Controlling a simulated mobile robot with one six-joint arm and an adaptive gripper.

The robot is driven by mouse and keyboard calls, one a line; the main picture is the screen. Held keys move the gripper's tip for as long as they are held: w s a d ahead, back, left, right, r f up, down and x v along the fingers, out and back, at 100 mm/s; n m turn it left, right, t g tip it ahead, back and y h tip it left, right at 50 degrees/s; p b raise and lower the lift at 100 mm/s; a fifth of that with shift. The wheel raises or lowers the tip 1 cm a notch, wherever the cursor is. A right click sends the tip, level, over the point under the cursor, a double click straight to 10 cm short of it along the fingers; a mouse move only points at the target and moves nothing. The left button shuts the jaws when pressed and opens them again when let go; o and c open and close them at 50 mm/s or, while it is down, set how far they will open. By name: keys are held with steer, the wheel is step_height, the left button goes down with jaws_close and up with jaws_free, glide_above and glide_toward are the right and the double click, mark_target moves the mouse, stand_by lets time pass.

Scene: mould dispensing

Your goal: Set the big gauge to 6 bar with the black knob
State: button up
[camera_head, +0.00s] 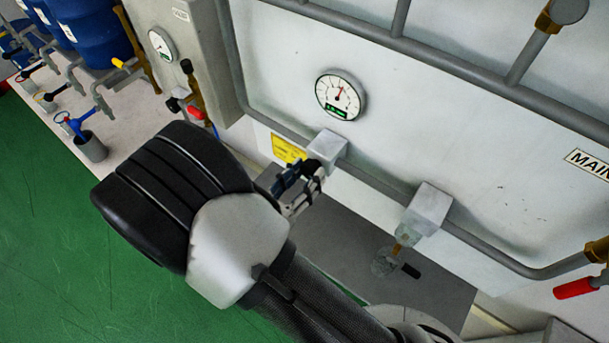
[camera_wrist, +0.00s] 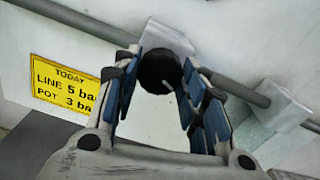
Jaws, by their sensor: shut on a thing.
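The big gauge (camera_head: 340,95) is a round white dial with a dark rim on the pale panel in the head view. Its red needle points up and slightly right. The scale numbers and the small green display are too small to read. The black knob (camera_wrist: 160,72) shows in the wrist view, on a grey block (camera_wrist: 166,38). A pale mark on the knob points to its lower right. My gripper (camera_wrist: 163,75) is shut on the knob, with blue-padded fingers on both sides.
A second grey block (camera_head: 428,207) sits on the pipe to the right. A smaller gauge (camera_head: 160,45) and a red-handled valve (camera_head: 195,113) are at left.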

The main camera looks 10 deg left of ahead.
steer(key=shift+c, duration=1.4)
steer(key=shift+m+b, duration=0.3)
steer(key=m+b, duration=0.2)
steer(key=m, duration=0.1)
steer(key=shift+f+b, duration=0.15)
steer(key=shift+b, duration=0.2)
steer(key=shift+m+b, duration=1.4)
steer(key=shift+m, duration=0.5)
steer(key=o, duration=1.1)
steer(key=shift+c, duration=0.2)
